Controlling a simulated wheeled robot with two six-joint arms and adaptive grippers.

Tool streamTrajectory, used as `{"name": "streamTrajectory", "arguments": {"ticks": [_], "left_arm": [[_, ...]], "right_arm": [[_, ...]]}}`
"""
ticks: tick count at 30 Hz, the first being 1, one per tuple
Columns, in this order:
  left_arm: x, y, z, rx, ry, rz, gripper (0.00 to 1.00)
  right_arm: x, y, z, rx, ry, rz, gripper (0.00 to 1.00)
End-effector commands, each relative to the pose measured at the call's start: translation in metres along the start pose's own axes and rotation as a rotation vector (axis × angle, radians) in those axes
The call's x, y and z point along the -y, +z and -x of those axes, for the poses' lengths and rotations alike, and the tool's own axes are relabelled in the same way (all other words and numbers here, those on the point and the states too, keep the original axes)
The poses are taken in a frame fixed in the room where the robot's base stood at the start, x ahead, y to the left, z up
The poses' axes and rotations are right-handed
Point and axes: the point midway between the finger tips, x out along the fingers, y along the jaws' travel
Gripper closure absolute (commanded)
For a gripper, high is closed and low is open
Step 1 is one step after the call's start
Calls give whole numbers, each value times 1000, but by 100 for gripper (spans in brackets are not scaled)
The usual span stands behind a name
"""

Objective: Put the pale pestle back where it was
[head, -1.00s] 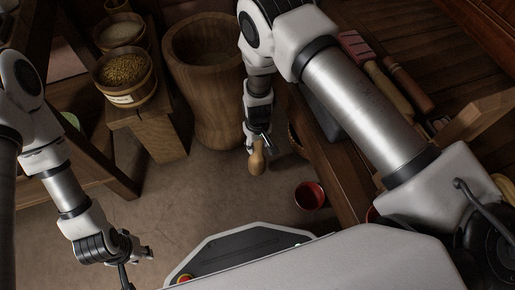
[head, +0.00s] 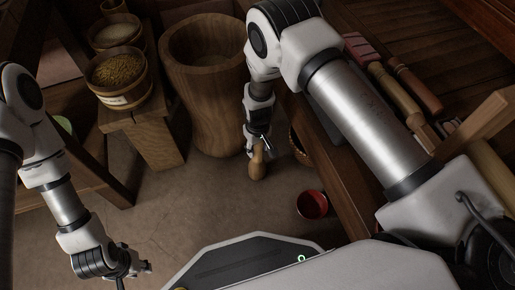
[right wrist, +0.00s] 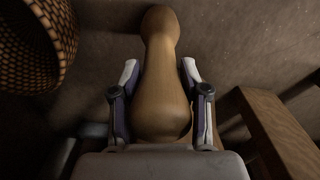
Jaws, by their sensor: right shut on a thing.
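The pale pestle (head: 257,166) is a smooth light-brown wooden piece, held in my right gripper (head: 256,150) above the floor, right of the big wooden mortar (head: 202,110). The right wrist view shows the pestle (right wrist: 160,80) between the two fingers (right wrist: 160,90), its thick rounded end close to the palm and a knob at the far end. My left gripper (head: 134,277) is low at the left, empty, its fingers apart and partly cut off by the picture's bottom edge.
Bowls of grain (head: 122,76) stand on a wooden stand (head: 155,140) at left. A red bowl (head: 311,204) sits on the floor beside the bench (head: 340,185), which holds wooden-handled tools (head: 395,92). A woven basket (right wrist: 35,45) shows at upper left in the right wrist view.

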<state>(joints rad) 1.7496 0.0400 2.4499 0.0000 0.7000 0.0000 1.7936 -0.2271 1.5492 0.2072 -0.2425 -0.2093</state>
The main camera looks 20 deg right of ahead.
Motion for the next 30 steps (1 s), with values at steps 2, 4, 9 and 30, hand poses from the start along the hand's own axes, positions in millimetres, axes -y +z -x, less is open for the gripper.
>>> {"name": "streamTrajectory", "arguments": {"ticks": [2,4,9,30], "left_arm": [[0,0,1,0,0,0,69],[0,0,1,0,0,0,69],[0,0,0,0,0,0,69],[0,0,55,-1,0,0,69]], "right_arm": [[0,-1,2,-2,0,0,100],[0,-1,1,-1,0,0,100],[0,0,-2,0,0,0,29],[0,0,85,-1,1,1,29]]}}
